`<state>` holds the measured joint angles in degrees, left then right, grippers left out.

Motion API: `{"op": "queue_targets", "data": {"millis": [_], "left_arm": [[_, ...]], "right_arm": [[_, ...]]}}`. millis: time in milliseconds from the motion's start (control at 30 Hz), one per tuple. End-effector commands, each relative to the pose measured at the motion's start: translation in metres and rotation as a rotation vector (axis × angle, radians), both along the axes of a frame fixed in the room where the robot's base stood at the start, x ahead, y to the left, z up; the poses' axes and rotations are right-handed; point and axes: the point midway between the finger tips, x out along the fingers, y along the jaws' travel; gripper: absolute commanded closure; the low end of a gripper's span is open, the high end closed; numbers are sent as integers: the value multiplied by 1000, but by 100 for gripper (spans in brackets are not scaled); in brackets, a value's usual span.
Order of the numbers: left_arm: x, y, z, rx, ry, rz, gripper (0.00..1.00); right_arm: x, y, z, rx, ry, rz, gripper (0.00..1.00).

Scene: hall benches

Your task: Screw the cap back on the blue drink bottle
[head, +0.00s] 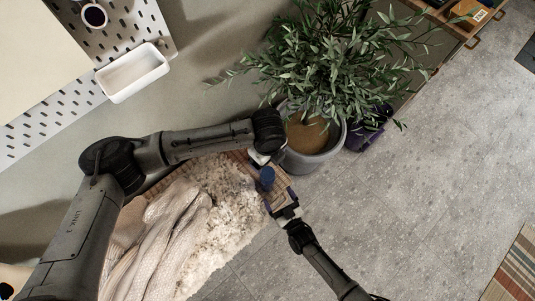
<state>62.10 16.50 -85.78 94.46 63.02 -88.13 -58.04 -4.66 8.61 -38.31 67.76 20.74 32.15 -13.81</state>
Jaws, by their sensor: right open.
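A small blue object (267,176), which looks like the drink bottle seen from above, is at the right end of the slatted bench. I cannot make out its cap separately. My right gripper (275,192) comes up from the lower right and is open just below the blue object; I cannot tell whether they touch. My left arm reaches across from the left. My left gripper (258,159) is just above and left of the blue object, mostly hidden under its own wrist, so its jaws cannot be read.
The bench carries a fluffy white rug (225,210) and a crumpled pale blanket (160,235). A large grey plant pot (316,163) with a leafy plant (340,65) stands close behind the bench end. A white bin (133,72) hangs on the pegboard.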

Motion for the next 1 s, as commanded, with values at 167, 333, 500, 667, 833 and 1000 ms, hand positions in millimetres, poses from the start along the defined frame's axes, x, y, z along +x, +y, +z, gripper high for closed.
{"op": "queue_targets", "data": {"millis": [167,333,500,667,833,1000], "left_arm": [[0,0,9,0,0,0,13],[0,0,12,0,0,0,13],[0,0,13,0,0,0,13],[0,0,13,0,0,0,13],[0,0,13,0,0,0,13],[0,0,13,0,0,0,13]], "right_arm": [[-27,-15,1,-3,1,1,11],[-43,-23,1,0,0,0,11],[-50,-27,0,0,-1,0,11],[-51,-27,0,0,-2,0,11],[-51,-27,0,0,-1,0,11],[-51,-27,0,0,-1,0,11]]}}
